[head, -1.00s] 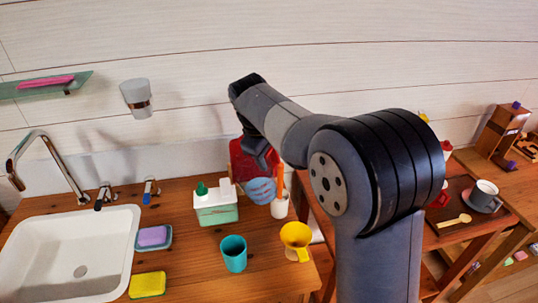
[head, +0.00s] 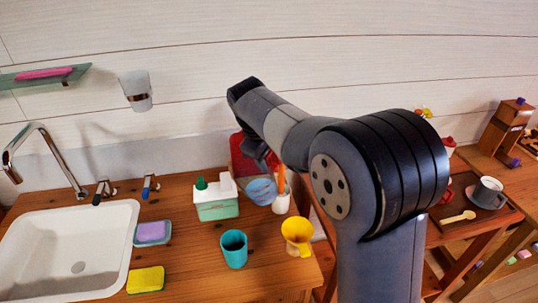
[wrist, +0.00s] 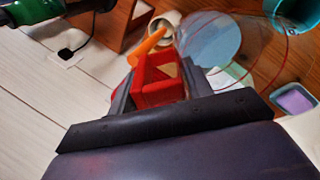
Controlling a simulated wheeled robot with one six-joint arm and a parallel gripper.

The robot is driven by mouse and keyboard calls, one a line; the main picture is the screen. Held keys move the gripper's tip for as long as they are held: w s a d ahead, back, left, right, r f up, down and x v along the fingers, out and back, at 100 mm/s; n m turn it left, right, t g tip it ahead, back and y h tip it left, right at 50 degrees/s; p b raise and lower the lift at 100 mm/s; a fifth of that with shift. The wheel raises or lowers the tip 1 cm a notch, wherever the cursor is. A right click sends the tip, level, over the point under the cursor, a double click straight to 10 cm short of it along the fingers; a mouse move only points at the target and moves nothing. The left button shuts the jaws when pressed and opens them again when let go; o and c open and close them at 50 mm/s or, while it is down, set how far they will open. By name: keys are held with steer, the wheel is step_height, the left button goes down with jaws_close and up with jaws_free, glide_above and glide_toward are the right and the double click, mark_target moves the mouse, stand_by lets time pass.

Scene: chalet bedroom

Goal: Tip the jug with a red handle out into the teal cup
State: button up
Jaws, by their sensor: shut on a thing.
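The jug with a red handle shows in the wrist view as a clear body (wrist: 213,40) with thin red lines around it. My gripper (wrist: 158,88) is shut on its red handle. In the head view the jug (head: 262,191) is a bluish rounded shape, partly behind my arm, held above the counter's back edge; its exact tilt is hard to tell. My gripper (head: 268,162) is mostly hidden there. The teal cup (head: 233,250) stands upright on the counter, nearer the front and apart from the jug. Part of the cup (wrist: 294,12) shows at the wrist view's top right.
A yellow cup (head: 297,237) stands right of the teal cup. A white pot (head: 282,203) with an orange stick and a caddy (head: 216,207) with a green-topped bottle stand behind. The sink (head: 65,255), purple soap (head: 152,232) and sponge (head: 146,280) are left.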

steer(key=shift+t+h, duration=0.3)
steer(key=shift+t, duration=0.3)
steer(key=shift+s+a+f+b, duration=0.15)
steer(key=shift+s+f+b, duration=0.05)
steer(key=shift+f+b, duration=1.45)
steer(key=shift+s+a+f+b, duration=0.1)
steer(key=shift+s+f+b, duration=0.15)
steer(key=shift+f+b, duration=1.4)
steer(key=shift+s+a+f+b, duration=0.2)
steer(key=shift+f+b, duration=1.15)
steer(key=shift+f, duration=0.6)
steer(key=shift+s+r, duration=0.15)
steer(key=shift+r, duration=0.2)
steer(key=shift+s+a+r, duration=0.1)
steer(key=shift+r, duration=0.1)
steer(key=shift+s+a+r+t, duration=0.1)
steer(key=shift+s+r+t, duration=0.05)
steer(key=shift+r+t, duration=0.15)
steer(key=shift+s+a+r+t+h+b, duration=0.15)
steer(key=shift+s+r+t+h+b, duration=0.1)
steer(key=shift+r, duration=0.2)
steer(key=shift+s+a+r+t+h+b, duration=0.15)
steer(key=shift+s+r+h, duration=0.1)
steer(key=shift+r, duration=0.2)
steer(key=shift+s+a+r+t+h+b, duration=0.1)
steer(key=shift+s+a+t+h+b, duration=0.25)
steer(key=shift+b, duration=0.45)
steer(key=shift+s+a+r+t+h+b, duration=0.15)
steer(key=shift+s+t+b, duration=0.25)
steer(key=shift+b, duration=0.4)
